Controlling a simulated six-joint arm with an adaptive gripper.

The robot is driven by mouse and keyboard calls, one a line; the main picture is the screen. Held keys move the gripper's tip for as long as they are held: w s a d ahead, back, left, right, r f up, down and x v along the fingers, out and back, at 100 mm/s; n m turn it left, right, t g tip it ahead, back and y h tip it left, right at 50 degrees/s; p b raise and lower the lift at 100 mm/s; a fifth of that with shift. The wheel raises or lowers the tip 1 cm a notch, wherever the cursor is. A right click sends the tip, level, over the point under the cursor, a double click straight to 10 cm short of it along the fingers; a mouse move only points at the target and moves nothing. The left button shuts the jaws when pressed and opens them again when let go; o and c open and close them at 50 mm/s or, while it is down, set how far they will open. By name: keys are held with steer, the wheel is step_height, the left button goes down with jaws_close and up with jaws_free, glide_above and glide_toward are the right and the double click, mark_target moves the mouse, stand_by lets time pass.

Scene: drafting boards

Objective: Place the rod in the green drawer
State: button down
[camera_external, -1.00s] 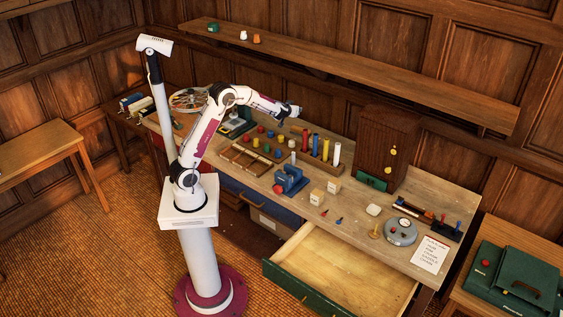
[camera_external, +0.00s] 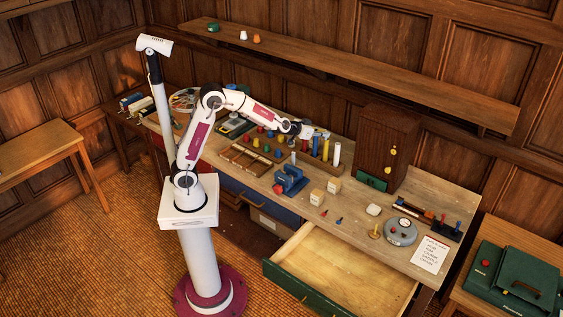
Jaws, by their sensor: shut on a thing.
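The drawer with the green front (camera_external: 318,299) is pulled out at the front of the bench, and its pale wooden inside looks empty. My gripper (camera_external: 305,133) is low over the left end of a wooden rack (camera_external: 322,162) at the back of the bench. It is shut on a rod there, at the place of the red rod, which is now mostly hidden behind the gripper. A blue rod (camera_external: 316,144), an orange one (camera_external: 326,150) and a white and yellow one (camera_external: 337,154) stand upright to its right.
A blue stand (camera_external: 290,181), wooden blocks (camera_external: 317,197) and a grey round device (camera_external: 400,232) are on the bench (camera_external: 355,215). A tray of coloured pegs (camera_external: 262,146) lies left of the rack. A dark wooden cabinet (camera_external: 385,140) stands to the right.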

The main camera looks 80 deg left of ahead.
steer(key=s+d+f+m+h, duration=0.2)
steer(key=s+d+f, duration=0.1)
steer(key=d, duration=0.5)
steer(key=s+d+f+m+t+h, duration=0.1)
steer(key=s+d+f, duration=0.3)
steer(key=d, duration=0.5)
steer(key=shift+f+m+h, duration=0.3)
steer(key=shift+m+h, duration=0.4)
steer(key=shift+h, duration=0.2)
steer(key=shift+s, duration=0.1)
steer(key=s+a+n+g+y, duration=0.1)
steer(key=s+a+n+y, duration=0.25)
steer(key=a, duration=0.95)
steer(key=s+a+n+g+y, duration=0.15)
steer(key=a+n+y, duration=0.25)
steer(key=a, duration=0.9)
steer(key=s+a+n+g+y, duration=0.4)
steer(key=s+a+n+g, duration=0.1)
steer(key=s+a, duration=0.8)
steer(key=shift+s+a+n, duration=0.15)
steer(key=shift+a+n, duration=0.3)
steer(key=shift+a, duration=0.45)
